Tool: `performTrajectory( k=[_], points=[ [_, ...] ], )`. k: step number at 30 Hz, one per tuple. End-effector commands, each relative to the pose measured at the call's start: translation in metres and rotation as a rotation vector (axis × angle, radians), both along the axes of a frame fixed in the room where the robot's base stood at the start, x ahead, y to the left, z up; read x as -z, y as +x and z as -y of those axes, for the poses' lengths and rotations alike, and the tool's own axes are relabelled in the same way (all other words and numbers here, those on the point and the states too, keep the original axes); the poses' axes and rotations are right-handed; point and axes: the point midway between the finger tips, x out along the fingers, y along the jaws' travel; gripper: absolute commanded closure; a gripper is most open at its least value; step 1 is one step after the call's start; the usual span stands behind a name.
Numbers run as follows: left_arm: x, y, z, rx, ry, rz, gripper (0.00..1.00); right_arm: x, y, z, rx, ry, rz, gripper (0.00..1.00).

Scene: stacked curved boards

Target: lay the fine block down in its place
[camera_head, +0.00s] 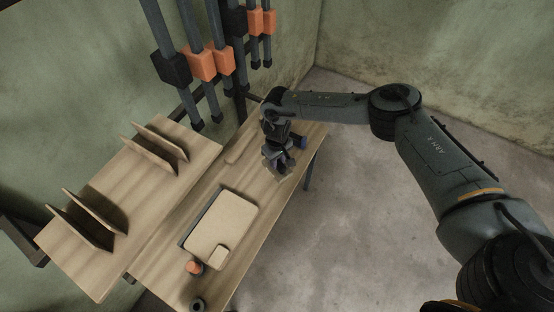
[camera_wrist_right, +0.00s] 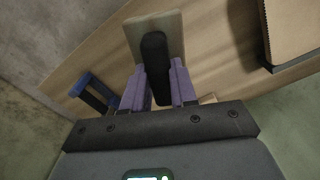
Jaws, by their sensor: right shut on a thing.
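My right gripper (camera_head: 279,163) is over the far part of the wooden bench, with its arm coming in from the right. In the right wrist view its purple fingers (camera_wrist_right: 157,90) are shut on the black upright grip (camera_wrist_right: 155,58) of a block with a flat tan base (camera_wrist_right: 172,24). I take this to be the fine block. The base shows beyond the fingers, over the bench. I cannot tell whether it touches the surface. The block is mostly hidden by the gripper in the head view. My left gripper is not in view.
A tan board stack (camera_head: 225,225) lies on the bench, with a small pale block (camera_head: 217,257) on its near corner. An orange-topped item (camera_head: 195,267) and a dark round item (camera_head: 198,304) stand nearer. A blue-ended item (camera_head: 298,142) is beside the gripper. Upright boards (camera_head: 85,225) stand at left.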

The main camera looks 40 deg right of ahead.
Motion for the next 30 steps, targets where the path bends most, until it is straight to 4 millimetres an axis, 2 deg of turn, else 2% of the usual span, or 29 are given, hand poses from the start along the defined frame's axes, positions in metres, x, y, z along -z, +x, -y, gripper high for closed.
performTrajectory(
  k=[4, 6, 18, 30],
  points=[
    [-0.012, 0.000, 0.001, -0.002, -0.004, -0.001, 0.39, -0.004, 0.000, 0.000, 0.001, 0.000, -0.001, 1.00],
    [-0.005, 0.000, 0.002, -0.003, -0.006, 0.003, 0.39, 0.009, 0.000, 0.000, 0.000, 0.000, -0.001, 1.00],
    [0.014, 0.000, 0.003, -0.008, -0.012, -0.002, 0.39, 0.049, 0.000, 0.000, 0.000, 0.001, 0.000, 1.00],
    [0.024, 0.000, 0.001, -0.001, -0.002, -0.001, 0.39, 0.067, 0.000, -0.001, -0.001, 0.001, 0.000, 1.00]
  ],
)
